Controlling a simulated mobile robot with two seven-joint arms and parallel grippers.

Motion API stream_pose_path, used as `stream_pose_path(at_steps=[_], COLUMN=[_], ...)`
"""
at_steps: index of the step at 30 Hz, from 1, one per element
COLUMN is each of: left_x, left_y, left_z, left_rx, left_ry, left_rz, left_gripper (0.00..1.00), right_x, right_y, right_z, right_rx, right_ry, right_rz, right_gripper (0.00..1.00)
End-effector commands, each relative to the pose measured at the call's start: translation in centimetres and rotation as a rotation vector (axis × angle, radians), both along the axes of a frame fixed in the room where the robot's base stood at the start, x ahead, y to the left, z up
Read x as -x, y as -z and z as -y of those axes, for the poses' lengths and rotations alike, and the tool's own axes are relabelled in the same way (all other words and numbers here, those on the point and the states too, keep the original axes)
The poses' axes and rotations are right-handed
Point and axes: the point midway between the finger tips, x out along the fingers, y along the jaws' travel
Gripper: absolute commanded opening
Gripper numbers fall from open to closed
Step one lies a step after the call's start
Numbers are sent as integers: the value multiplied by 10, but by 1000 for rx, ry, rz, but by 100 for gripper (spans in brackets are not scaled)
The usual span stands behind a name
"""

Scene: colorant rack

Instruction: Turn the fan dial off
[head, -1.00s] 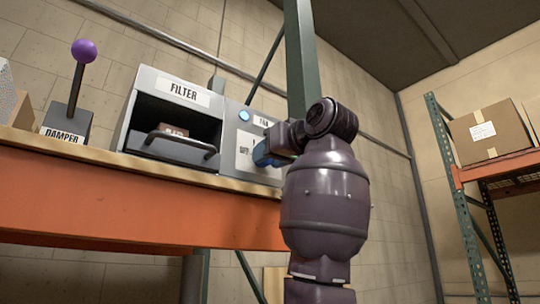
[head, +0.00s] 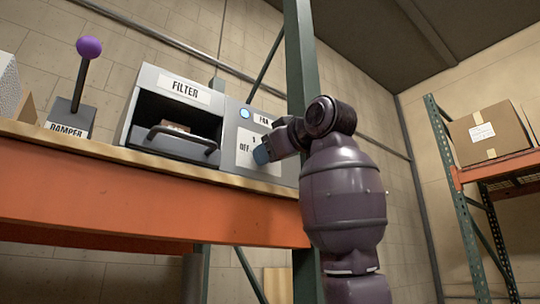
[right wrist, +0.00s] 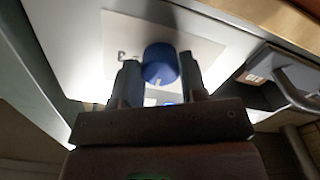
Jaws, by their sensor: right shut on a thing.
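The fan box (head: 232,172) stands on the shelf with a FAN label, a lit blue lamp (head: 243,113) and a white plate (head: 245,158) reading OFF. The blue fan dial (right wrist: 160,63) shows in the right wrist view, between the fingertips of my right gripper (right wrist: 160,78). In the head view my right gripper (head: 270,152) is at the plate, and its wrist hides part of the box. It is shut on the dial. The dial's exact setting cannot be read. My left gripper is not in view.
The filter box (head: 175,115) with a handle stands left of the fan box. A damper lever with a purple knob (head: 88,47) is farther left. The orange shelf beam (head: 130,200) runs below. A green upright (head: 300,60) stands close behind my right arm.

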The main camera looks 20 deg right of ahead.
Motion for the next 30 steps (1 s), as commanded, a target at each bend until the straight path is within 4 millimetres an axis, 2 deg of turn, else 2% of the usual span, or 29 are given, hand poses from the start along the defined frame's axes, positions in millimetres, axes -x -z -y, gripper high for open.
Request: stream_pose_path(at_steps=[30], left_x=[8], left_y=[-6], left_z=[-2], left_rx=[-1], left_ry=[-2], left_rz=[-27], left_gripper=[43], right_x=[0], right_y=[-3], right_z=[2], right_rx=[900], right_ry=[1], right_rz=[328], right_gripper=[16])
